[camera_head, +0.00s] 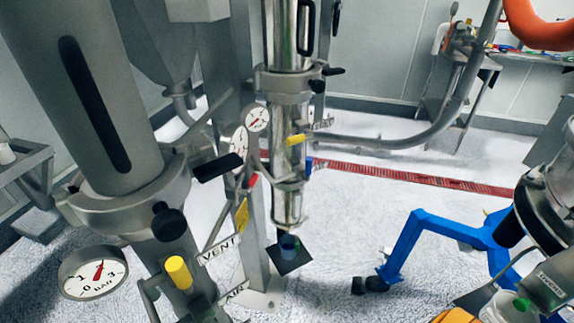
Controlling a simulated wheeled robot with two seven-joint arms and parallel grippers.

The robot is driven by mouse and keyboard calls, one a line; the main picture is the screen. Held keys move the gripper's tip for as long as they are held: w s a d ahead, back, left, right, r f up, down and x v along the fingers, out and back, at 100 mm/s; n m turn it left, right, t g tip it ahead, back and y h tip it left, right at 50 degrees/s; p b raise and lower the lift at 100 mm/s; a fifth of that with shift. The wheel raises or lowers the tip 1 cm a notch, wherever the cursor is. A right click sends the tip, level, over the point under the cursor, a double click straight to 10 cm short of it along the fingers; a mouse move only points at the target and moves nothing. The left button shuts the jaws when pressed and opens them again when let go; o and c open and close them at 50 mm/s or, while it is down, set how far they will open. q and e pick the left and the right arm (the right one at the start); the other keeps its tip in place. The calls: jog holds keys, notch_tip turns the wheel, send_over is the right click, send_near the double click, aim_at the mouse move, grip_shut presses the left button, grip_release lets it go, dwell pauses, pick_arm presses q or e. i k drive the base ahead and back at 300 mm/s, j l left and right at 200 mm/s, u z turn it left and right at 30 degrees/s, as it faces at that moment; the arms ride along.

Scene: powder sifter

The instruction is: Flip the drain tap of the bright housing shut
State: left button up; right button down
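The bright housing (289,165) is a shiny upright steel cylinder near the middle of the head view. A yellow tap handle (296,140) sticks out sideways on it beside a small label that seems to read VENT. A small blue handle (310,163) sits lower on its right side. I cannot tell for certain which is the drain tap, or whether it is open. Neither gripper is in view.
A dull grey housing (100,100) fills the left foreground, with a pressure gauge (93,272) and a yellow handle (179,272). A blue wheeled frame (408,240) and steel machinery (548,200) stand at right. Floor between the bright housing and blue frame is clear.

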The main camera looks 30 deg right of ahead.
aim_at(297, 246)
jog(key=z, duration=1.15)
jog(key=i+l+u, duration=0.1)
jog(key=u, duration=0.3)
jog(key=i+l+u, duration=0.1)
jog(key=u, duration=0.25)
jog(key=l+u, duration=0.15)
jog(key=u, duration=0.25)
jog(key=i+l, duration=0.05)
